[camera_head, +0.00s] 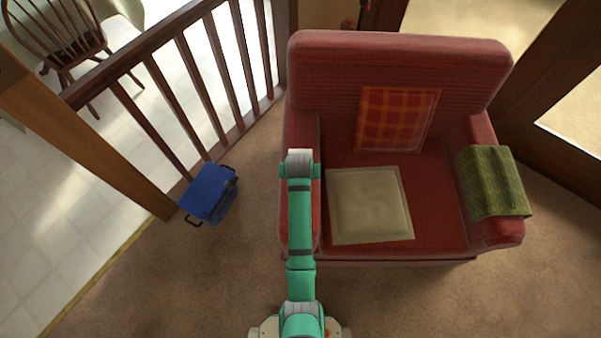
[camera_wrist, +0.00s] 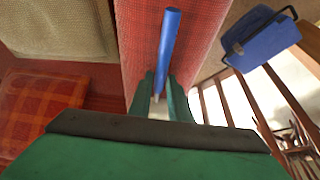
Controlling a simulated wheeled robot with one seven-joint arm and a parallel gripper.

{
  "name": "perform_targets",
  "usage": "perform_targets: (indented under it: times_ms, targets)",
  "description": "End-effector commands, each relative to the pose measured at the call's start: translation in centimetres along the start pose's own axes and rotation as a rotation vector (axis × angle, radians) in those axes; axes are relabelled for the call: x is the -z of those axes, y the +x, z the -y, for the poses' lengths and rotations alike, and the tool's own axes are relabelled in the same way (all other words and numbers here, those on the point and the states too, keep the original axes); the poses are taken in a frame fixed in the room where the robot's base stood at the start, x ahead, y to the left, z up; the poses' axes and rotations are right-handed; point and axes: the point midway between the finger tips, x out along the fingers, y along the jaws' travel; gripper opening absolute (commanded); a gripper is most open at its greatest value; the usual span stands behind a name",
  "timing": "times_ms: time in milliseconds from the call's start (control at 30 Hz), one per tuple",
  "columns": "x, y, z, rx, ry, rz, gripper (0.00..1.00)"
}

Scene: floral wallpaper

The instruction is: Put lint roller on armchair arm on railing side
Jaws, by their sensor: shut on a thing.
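The red armchair (camera_head: 400,60) stands in the middle of the head view. Its railing-side arm (camera_head: 300,128) is on the left, partly hidden under my arm; it also shows in the wrist view (camera_wrist: 137,35). My gripper (camera_wrist: 160,85) is over this arm, with its fingers shut on the lint roller. The roller's blue handle (camera_wrist: 168,45) sticks out from the fingers, lengthwise along the armchair arm. I cannot tell whether the roller touches the fabric. The roller is hidden in the head view.
The dark wooden railing (camera_head: 185,75) runs left of the chair. A blue box with handles (camera_head: 208,192) sits on the carpet between them. A beige cushion (camera_head: 370,205) and a plaid cushion (camera_head: 397,120) are on the chair. A green cloth (camera_head: 494,182) covers its right arm.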

Motion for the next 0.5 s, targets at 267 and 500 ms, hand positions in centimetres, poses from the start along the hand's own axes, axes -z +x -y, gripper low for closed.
perform_targets:
  times_ms: [267,500]
  targets:
    - [-0.11,0.22,-0.01,0.0,0.0,0.0,0.22]
    - [-0.1,0.19,0.0,0.0,0.0,0.0,0.36]
